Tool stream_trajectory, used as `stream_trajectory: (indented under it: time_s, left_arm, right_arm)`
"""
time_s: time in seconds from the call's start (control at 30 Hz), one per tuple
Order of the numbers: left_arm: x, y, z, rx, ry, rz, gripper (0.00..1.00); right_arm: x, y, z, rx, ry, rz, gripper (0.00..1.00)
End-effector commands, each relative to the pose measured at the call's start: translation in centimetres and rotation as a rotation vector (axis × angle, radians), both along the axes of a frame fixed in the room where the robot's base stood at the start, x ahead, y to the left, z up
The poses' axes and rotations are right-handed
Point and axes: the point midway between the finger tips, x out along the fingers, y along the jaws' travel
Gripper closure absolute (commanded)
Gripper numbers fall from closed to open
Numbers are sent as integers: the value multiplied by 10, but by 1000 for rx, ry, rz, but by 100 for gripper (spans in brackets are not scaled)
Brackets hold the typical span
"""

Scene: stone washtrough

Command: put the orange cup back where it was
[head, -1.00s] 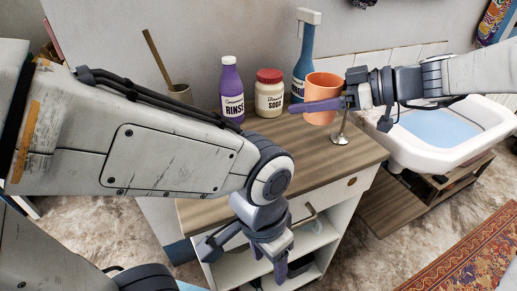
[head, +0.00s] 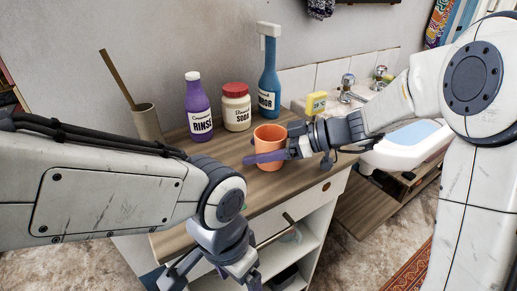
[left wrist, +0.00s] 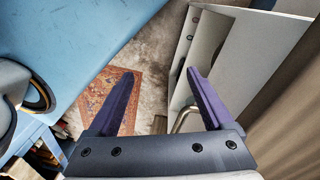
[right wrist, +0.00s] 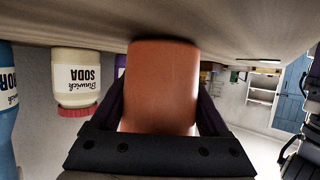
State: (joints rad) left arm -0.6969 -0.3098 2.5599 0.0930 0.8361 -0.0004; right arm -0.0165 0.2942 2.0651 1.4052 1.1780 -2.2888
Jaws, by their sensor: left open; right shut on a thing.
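The orange cup (head: 270,136) is upright over the wooden top of the cabinet (head: 290,188), in front of the blue bottle (head: 268,82). My right gripper (head: 264,157) is shut around it, with one purple finger across its near side. In the right wrist view the cup (right wrist: 160,85) fills the space between the fingers, its base close to the wooden surface; I cannot tell for sure whether it touches. My left gripper (left wrist: 160,76) is open and empty, low beside the cabinet's front; its fingertips are cut off in the head view.
A purple rinse bottle (head: 198,108), a soda jar (head: 236,106) and the blue bottle stand along the back. A beige holder with a stick (head: 146,122) is at the back left. A yellow sponge-like block (head: 316,104) and a white basin (head: 405,150) are to the right.

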Motion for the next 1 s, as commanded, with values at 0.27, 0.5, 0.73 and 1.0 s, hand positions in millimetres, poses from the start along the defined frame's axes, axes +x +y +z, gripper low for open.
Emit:
stream_trajectory:
  time_s: [0.27, 0.5, 0.73, 1.0]
  left_arm:
    - [0, 0, -5, 0, 0, 0, 15]
    - [0, 0, -5, 0, 0, 0, 15]
    - [0, 0, 0, 0, 0, 0, 15]
    - [0, 0, 2, 0, 0, 0, 15]
  right_arm:
    - [0, 1, -3, 0, -2, 1, 86]
    - [0, 1, -2, 0, -1, 1, 0]
    - [0, 1, 2, 0, 0, 1, 0]
    - [-5, -42, 19, -1, -4, -6, 0]
